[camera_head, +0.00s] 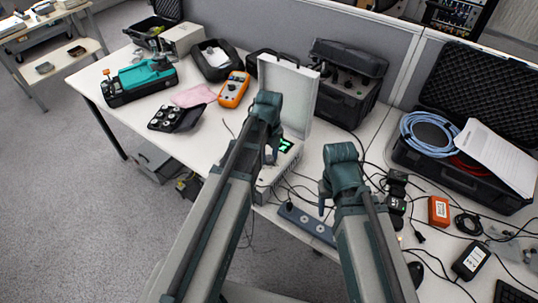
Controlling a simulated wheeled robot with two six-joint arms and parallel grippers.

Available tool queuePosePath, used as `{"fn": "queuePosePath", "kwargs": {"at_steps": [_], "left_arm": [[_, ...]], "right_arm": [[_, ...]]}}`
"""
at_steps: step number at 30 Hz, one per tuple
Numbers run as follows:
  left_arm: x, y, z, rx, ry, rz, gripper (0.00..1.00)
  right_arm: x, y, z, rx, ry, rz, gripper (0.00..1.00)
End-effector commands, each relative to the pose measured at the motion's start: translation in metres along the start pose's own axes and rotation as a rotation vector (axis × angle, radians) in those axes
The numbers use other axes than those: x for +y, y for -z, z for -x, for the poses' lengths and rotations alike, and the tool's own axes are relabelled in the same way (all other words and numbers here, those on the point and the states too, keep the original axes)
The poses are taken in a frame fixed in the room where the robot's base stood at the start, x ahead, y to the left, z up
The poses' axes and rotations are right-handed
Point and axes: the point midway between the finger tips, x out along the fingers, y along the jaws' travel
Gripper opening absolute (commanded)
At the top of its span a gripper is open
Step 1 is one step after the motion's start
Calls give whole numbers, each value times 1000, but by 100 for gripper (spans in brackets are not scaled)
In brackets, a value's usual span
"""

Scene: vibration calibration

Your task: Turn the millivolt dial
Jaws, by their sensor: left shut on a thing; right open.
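An instrument with a raised light lid (287,85) and a small green-lit display (286,145) stands near the middle of the table. My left gripper (270,155) is at its panel, just left of the display, shut on a small part there, taken to be the millivolt dial. The dial itself is hidden behind the gripper and arm, so its setting cannot be read. My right gripper (324,197) is open and empty, to the right of the instrument, above a blue-grey bar (306,223) at the table's front edge.
An orange multimeter (234,89), a pink cloth (193,96) and a teal device (146,76) lie to the left. A black case (462,180) with blue cable stands at the right. Loose black cables and an orange box (438,210) crowd the right front.

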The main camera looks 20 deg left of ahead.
Motion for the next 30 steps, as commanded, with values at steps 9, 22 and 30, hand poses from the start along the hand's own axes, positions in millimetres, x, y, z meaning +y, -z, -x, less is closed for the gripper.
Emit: {"fn": "queuePosePath", "kwargs": {"at_steps": [9,22,30], "left_arm": [[0,0,0,0,0,-6,0],[0,0,0,0,0,-5,74],[0,0,3,0,0,-5,74]], "right_arm": [[0,0,0,0,0,0,61],[0,0,0,0,0,0,61],[0,0,3,0,0,0,61]]}}
